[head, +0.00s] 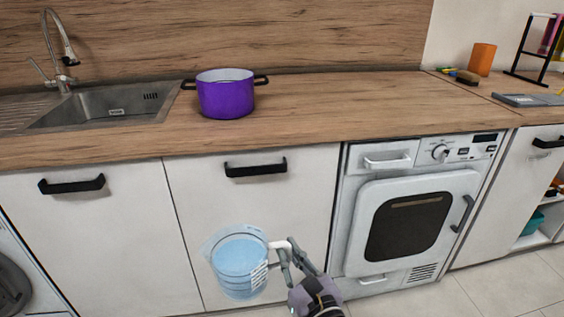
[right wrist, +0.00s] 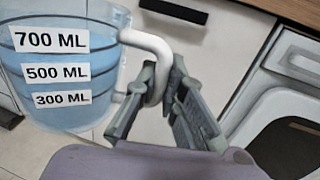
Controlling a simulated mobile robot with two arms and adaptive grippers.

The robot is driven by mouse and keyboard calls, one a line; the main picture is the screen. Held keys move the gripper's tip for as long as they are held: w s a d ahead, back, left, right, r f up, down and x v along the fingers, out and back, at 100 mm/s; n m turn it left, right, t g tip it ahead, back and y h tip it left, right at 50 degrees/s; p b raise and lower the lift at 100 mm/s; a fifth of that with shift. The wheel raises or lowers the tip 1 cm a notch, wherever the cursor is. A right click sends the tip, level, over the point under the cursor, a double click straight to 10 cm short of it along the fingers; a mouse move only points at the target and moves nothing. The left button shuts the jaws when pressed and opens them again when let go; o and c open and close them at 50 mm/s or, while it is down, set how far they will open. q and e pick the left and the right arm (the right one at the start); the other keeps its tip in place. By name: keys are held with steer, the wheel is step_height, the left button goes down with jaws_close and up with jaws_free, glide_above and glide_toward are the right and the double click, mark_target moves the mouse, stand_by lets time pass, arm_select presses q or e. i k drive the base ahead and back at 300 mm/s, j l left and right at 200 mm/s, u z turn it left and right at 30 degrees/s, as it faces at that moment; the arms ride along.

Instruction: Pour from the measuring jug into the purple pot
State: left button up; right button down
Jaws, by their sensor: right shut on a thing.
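The purple pot (head: 226,97) stands upright on the wooden counter, just right of the sink, with two dark handles and an open top. The measuring jug (head: 239,262) is clear, with blue liquid inside and a white handle. In the right wrist view the jug (right wrist: 66,62) shows labels of 700, 500 and 300 ML, with the liquid near the upper label. My right gripper (head: 284,256) is shut on the jug's handle and holds it in front of the cabinet doors, below the counter. In the right wrist view my fingers (right wrist: 168,88) close around the white handle. My left gripper is not in view.
The counter (head: 330,100) is clear right of the pot. The sink (head: 105,108) with a tall faucet (head: 62,50) is at left. A washing machine (head: 415,210) is right of the jug. Cabinet handles (head: 256,168) stick out above the jug. An orange cup (head: 482,59) stands at far right.

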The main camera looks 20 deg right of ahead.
mark_target(224, 93)
steer(key=u, duration=0.9)
steer(key=k+l+u, duration=0.15)
steer(key=l, duration=0.3)
steer(key=k+l+u, duration=0.15)
steer(key=k+l, duration=0.2)
